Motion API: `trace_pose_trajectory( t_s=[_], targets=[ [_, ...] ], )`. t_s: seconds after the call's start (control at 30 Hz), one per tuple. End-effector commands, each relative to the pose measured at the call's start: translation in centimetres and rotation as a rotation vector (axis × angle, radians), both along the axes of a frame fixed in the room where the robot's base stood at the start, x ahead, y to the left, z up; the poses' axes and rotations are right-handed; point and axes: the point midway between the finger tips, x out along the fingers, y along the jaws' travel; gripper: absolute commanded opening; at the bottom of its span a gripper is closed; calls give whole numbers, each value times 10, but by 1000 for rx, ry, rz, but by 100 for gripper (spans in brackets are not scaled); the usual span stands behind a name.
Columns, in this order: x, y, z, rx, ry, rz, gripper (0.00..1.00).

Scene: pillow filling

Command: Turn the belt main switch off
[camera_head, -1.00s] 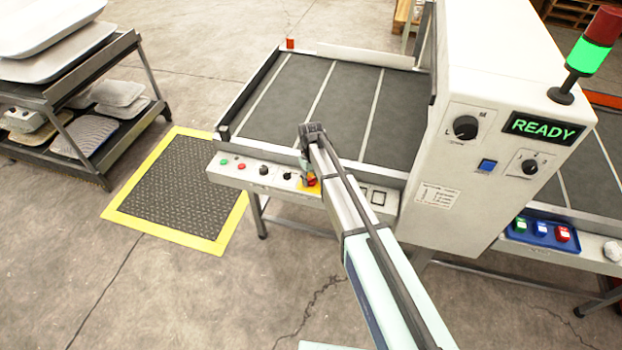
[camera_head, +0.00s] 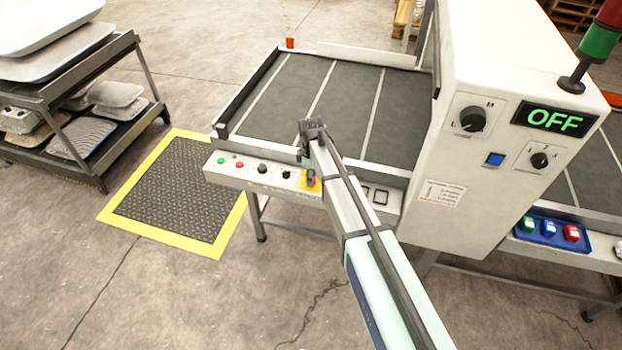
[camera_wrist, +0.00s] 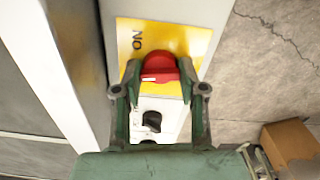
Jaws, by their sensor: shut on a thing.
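The belt main switch is a red rotary knob (camera_wrist: 160,66) on a yellow plate (camera_wrist: 127,28) marked "ON", with a white mark on the knob's near side. In the wrist view my gripper (camera_wrist: 160,74) has one finger on each side of the knob and is shut on it. In the head view the yellow plate (camera_head: 314,186) shows at the front panel of the belt, under my wrist; my arm and gripper mostly hide the knob there. The machine's display (camera_head: 554,118) reads "OFF" in green.
A black knob (camera_wrist: 152,121) sits beside the switch on the same panel, close under my gripper. Green and red buttons (camera_head: 230,163) lie further left. The grey belt (camera_head: 300,100) is empty. A signal tower (camera_head: 597,42) stands unlit on the white cabinet.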

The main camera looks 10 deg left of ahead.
Motion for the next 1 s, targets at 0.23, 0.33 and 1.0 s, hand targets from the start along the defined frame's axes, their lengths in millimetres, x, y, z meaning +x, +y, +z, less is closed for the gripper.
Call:
trace_pose_trajectory(
  t_s=[0.23,0.33,1.0],
  targets=[
    [-1,-1,-3,-1,3,232,6],
    [-1,-1,-3,-2,3,320,6],
    [-2,-1,-2,-2,4,629,6]
  ],
)
